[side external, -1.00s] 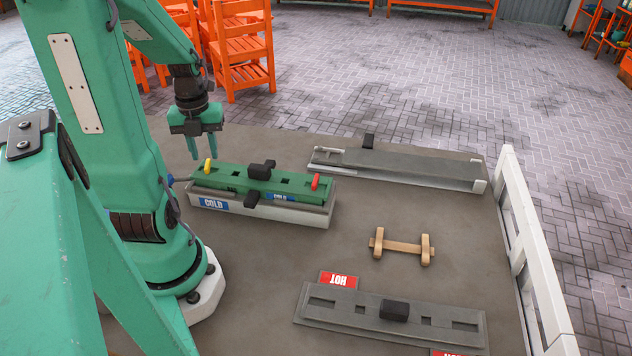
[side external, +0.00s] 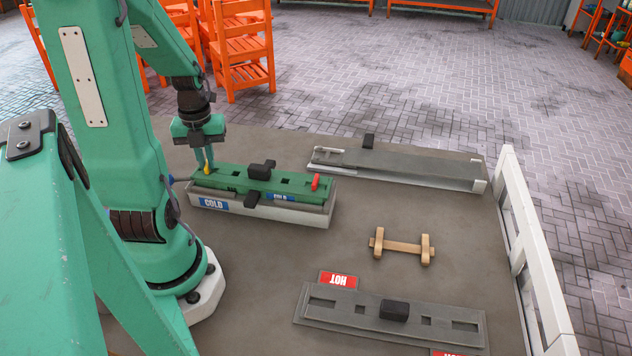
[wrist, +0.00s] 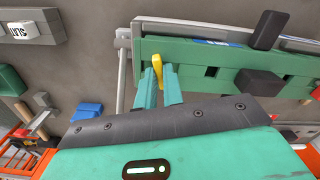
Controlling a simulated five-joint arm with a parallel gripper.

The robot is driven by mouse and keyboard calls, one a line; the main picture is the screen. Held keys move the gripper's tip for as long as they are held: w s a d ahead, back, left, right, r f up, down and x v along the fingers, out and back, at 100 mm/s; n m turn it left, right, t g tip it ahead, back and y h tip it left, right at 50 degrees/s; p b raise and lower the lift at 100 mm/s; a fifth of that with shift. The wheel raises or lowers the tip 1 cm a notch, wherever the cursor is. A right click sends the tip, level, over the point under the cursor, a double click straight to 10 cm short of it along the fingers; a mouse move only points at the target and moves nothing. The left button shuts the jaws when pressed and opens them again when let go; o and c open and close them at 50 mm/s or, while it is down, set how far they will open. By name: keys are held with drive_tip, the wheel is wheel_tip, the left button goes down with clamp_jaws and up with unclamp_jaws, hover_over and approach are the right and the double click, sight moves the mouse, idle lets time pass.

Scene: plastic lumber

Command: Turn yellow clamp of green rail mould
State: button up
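The green rail mould (side external: 290,186) lies in a pale trough marked COLD (side external: 305,217); it also shows in the wrist view (wrist: 222,72). The yellow clamp (side external: 207,170) stands up at the mould's left end. In the wrist view the yellow clamp (wrist: 158,62) sits between the two finger tips. My gripper (side external: 205,160) points down over that end, its fingers close together on either side of the clamp, and looks shut on it. The lower part of the clamp is partly hidden by the fingers in the side view. A red clamp (side external: 316,182) stands at the mould's right end.
Black handles (side external: 262,170) stick up from the mould's middle. A grey mould (side external: 410,168) lies behind to the right. Another grey mould (side external: 345,314) lies in front by red HOT labels (side external: 338,280). A wooden piece (side external: 402,247) lies between them. A white rail (side external: 535,255) edges the right.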

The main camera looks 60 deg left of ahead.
drive_tip(key=o, duration=0.6)
drive_tip(key=shift+r, duration=0.1)
drive_tip(key=shift+r, duration=3.45)
drive_tip(key=shift+w+d, duration=0.1)
